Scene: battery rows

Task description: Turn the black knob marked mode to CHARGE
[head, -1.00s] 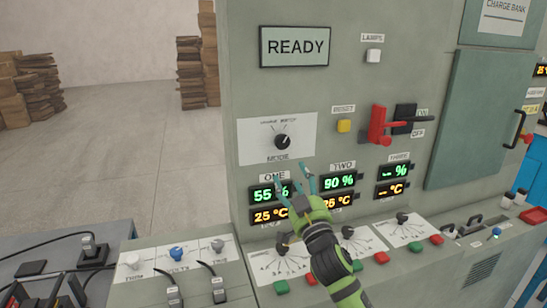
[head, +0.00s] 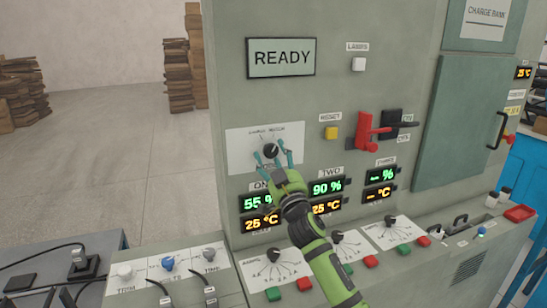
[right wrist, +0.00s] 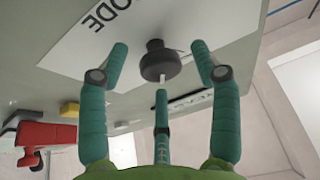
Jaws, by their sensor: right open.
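The black mode knob (head: 270,151) sits on a white label plate (head: 238,152) on the grey cabinet front. In the right wrist view the knob (right wrist: 160,62) stands out from its plate, with a pale pointer line on it. My right gripper (head: 271,157) is open just in front of the knob and partly covers the MODE lettering. In the right wrist view its teal fingers (right wrist: 160,72) are spread to both sides of the knob, with a third finger below it. I see no clear contact. The plate's position markings are too small to read. My left gripper is not in view.
A READY display (head: 281,57) is above the knob. A yellow reset button (head: 331,133) and a red lever (head: 369,133) are to its right. Lit displays (head: 328,188) are below. A sloped console with smaller knobs (head: 274,255) juts out underneath.

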